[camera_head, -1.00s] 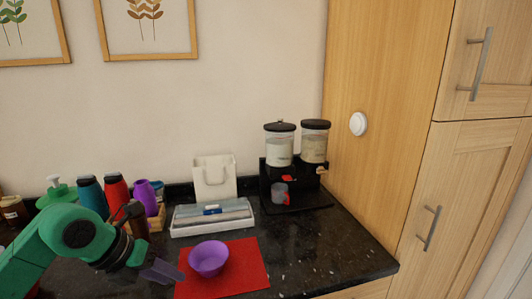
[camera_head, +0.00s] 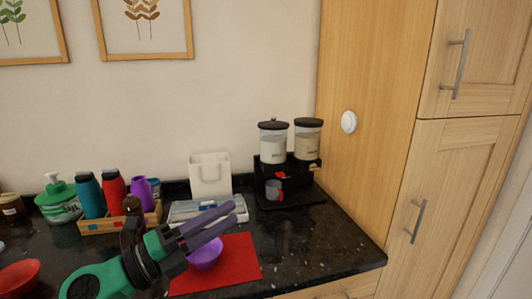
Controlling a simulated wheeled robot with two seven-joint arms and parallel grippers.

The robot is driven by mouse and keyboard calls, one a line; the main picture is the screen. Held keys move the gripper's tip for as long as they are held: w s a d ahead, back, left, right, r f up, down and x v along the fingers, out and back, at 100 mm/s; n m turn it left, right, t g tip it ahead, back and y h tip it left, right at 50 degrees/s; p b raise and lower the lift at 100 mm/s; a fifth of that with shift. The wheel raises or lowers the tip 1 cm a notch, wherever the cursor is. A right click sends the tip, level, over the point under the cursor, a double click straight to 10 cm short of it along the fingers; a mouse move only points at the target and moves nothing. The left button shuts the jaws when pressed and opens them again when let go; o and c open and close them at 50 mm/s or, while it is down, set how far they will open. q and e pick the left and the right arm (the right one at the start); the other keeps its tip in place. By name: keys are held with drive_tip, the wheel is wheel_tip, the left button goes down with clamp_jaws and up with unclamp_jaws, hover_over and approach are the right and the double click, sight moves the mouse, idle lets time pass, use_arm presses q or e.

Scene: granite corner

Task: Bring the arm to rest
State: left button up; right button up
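My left arm is green and black and comes in from the lower left. My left gripper (camera_head: 212,227) has two long grey-purple fingers pointing up and right. The fingers are apart with a narrow gap and nothing shows between them. The gripper is in front of a purple bowl (camera_head: 207,256) in this view and hides part of it. The bowl sits upright on a red mat (camera_head: 243,262) on the dark counter. My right gripper is not in view.
A wooden caddy (camera_head: 98,225) holds several bottles. A white tray (camera_head: 243,214) and a white bag-shaped holder (camera_head: 210,174) stand behind the mat. A dispenser (camera_head: 289,163) with a cup (camera_head: 273,189) stands right. A red bowl (camera_head: 18,277) lies lower left. The front right counter (camera_head: 325,249) is clear.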

use_arm(q)
drive_tip(key=w+a+f+n+t+y, duration=0.1)
drive_tip(key=w+a+n+t+y, duration=0.3)
drive_tip(key=a+n+t+y, duration=0.9)
drive_tip(key=a+f+n+g+y, duration=0.3)
drive_tip(key=f+n+g, duration=0.1)
drive_tip(key=f+n, duration=0.25)
drive_tip(key=a+f+n+g+y, duration=0.3)
drive_tip(key=f+n+g, duration=0.2)
drive_tip(key=f+n, duration=0.15)
drive_tip(key=s+d+f+n+g+h, duration=0.1)
drive_tip(key=s+d+f+n+g, duration=0.1)
drive_tip(key=s+f+g, duration=0.65)
drive_tip(key=s+d+f+n+g+h, duration=0.15)
drive_tip(key=s+f+g, duration=0.25)
drive_tip(key=s+f, duration=0.9)
wheel_tip(320, 180, down, 27)
drive_tip(key=s+g, duration=0.2)
drive_tip(key=s+a+f, duration=0.2)
drive_tip(key=s+f, duration=0.9)
drive_tip(key=s, duration=0.4)
drive_tip(key=shift+a+f+m, duration=0.25)
drive_tip(key=shift+a+m, duration=0.05)
drive_tip(key=shift+m, duration=0.05)
